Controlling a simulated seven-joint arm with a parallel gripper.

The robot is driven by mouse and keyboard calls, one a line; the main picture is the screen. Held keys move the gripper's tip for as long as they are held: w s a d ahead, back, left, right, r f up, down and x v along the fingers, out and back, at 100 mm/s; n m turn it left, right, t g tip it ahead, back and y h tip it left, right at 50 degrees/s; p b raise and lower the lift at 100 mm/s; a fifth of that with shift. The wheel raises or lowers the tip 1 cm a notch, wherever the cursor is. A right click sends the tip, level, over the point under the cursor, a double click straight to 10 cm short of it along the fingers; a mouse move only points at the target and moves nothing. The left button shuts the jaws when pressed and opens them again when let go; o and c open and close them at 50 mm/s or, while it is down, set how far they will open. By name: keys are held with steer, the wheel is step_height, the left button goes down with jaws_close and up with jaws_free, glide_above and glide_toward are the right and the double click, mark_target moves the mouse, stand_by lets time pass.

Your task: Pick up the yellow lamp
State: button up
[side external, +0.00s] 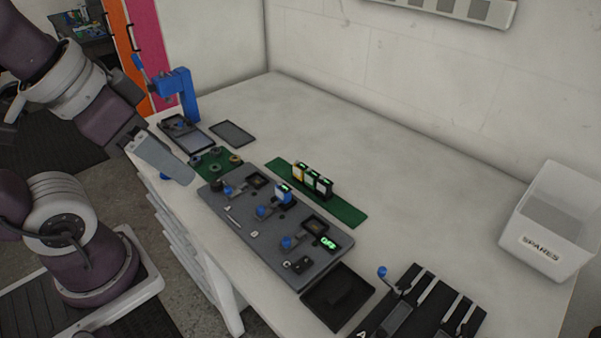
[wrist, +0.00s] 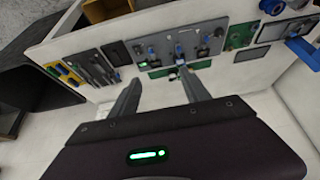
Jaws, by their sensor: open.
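Several small dark blocks with pale faces and green-lit tops stand in a row on a green strip (side external: 348,212) in the side view. The leftmost block (side external: 298,172) shows a yellowish face, but I cannot tell for sure which one is the yellow lamp. In the wrist view the green strip (wrist: 158,73) lies beyond my fingers, and its blocks are too small to tell apart. My gripper (side external: 188,178) is above the left edge of the bench, left of the row and apart from it. In the wrist view my gripper (wrist: 162,82) is open, with nothing between its fingers.
A grey panel (side external: 260,232) with blue knobs lies in front of the strip. A black tray (side external: 338,298) and a slotted black rack (side external: 425,305) are at the front right. A blue clamp (side external: 180,92) stands back left. A SPARES bin (side external: 545,240) is far right. The bench behind is clear.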

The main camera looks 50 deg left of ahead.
steer(key=n+g+h, duration=0.4)
steer(key=n+h, duration=0.4)
steer(key=n, duration=0.5)
glide_above(294, 164)
steer(key=s+d, duration=0.4)
steer(key=s, duration=0.2)
step_height(294, 164, down, 12)
steer(key=w+a+f+n+t+h, duration=0.1)
steer(key=a+f+n, duration=0.1)
steer(key=a+f, duration=0.1)
steer(key=w+a+f+n+t+h, duration=0.1)
steer(key=a+f+n, duration=0.1)
steer(key=f, duration=0.3)
steer(key=w+a+f+n+t+h, duration=0.1)
steer(key=w+a+f+n+t, duration=0.1)
steer(key=a+f+n, duration=0.1)
steer(key=shift+a+f, duration=0.75)
steer(key=shift+x, duration=0.9)
steer(key=x, duration=0.5)
steer(key=shift+s+d+f, duration=0.2)
steer(key=shift+s+f, duration=0.05)
steer(key=shift+f, duration=0.05)
jaws_close()
